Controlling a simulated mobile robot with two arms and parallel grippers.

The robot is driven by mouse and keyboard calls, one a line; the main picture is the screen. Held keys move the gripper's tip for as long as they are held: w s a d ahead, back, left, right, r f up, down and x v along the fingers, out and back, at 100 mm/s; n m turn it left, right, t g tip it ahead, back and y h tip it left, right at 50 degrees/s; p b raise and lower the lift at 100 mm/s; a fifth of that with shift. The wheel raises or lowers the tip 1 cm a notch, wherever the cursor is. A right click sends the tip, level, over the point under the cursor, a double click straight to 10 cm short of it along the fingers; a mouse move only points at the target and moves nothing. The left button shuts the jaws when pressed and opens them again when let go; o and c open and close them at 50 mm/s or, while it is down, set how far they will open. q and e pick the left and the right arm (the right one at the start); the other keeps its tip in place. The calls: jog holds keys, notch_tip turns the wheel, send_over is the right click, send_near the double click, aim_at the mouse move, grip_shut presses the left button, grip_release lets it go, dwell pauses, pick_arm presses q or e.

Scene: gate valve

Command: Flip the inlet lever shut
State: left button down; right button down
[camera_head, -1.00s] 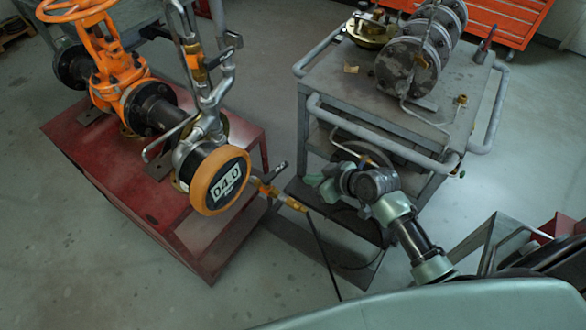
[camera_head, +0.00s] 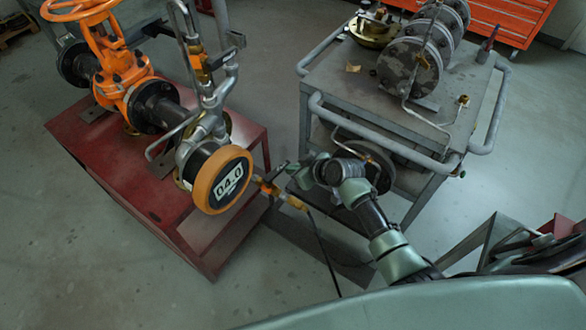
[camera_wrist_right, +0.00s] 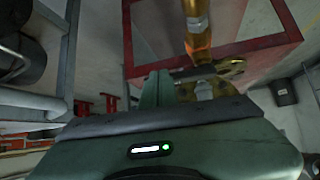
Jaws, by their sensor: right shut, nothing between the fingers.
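The inlet lever (camera_head: 277,171) is a small dark handle on the brass inlet fitting, right of the orange-rimmed gauge (camera_head: 221,180). A black hose hangs from the fitting's brass end (camera_head: 293,201). My right gripper (camera_head: 297,169) is shut and empty, with its tips close to the lever. The wrist view shows the shut fingers (camera_wrist_right: 161,84) just below the dark lever (camera_wrist_right: 188,72) and brass fitting (camera_wrist_right: 228,69). I cannot tell whether they touch. My left gripper is not in view.
A red stand (camera_head: 130,185) carries the orange gate valve (camera_head: 122,75) and pipework. A grey cart (camera_head: 376,75) with metal flanges stands close behind my right arm. An orange tool cabinet (camera_head: 500,20) is at the back. The floor at the lower left is clear.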

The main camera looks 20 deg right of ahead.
jog(key=shift+w+a+r+n+y+b, duration=0.1)
jog(key=shift+w+a+n+y+b, duration=0.15)
jog(key=shift+w+b, duration=0.3)
jog(key=shift+w+n+y+b, duration=0.15)
jog(key=shift+w+n+b, duration=0.2)
jog(key=shift+b, duration=0.25)
jog(key=shift+s, duration=0.1)
